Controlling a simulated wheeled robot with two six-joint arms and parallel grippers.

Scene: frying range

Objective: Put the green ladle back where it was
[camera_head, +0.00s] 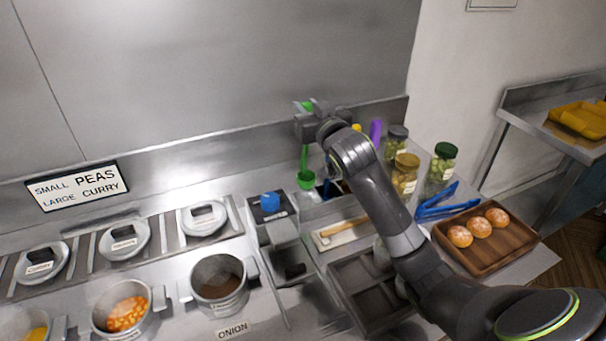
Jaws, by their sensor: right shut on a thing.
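My right gripper (307,124) is shut on the handle of the green ladle (306,180). The ladle hangs upright below the fingers with its bowl down. A short green end of the handle shows above the gripper. The bowl is in front of the steel back wall, just left of a utensil holder (328,189) that is partly hidden by my right arm. I cannot tell whether the bowl touches the counter or the holder. My left gripper is not in view.
Jars (440,165), purple and yellow utensil tops and blue tongs (445,203) stand or lie right of my arm. A wooden tray (490,250) holds buns. Pots (219,282) and lidded containers (204,217) fill the left. A blue-topped dispenser (270,203) is close to the ladle.

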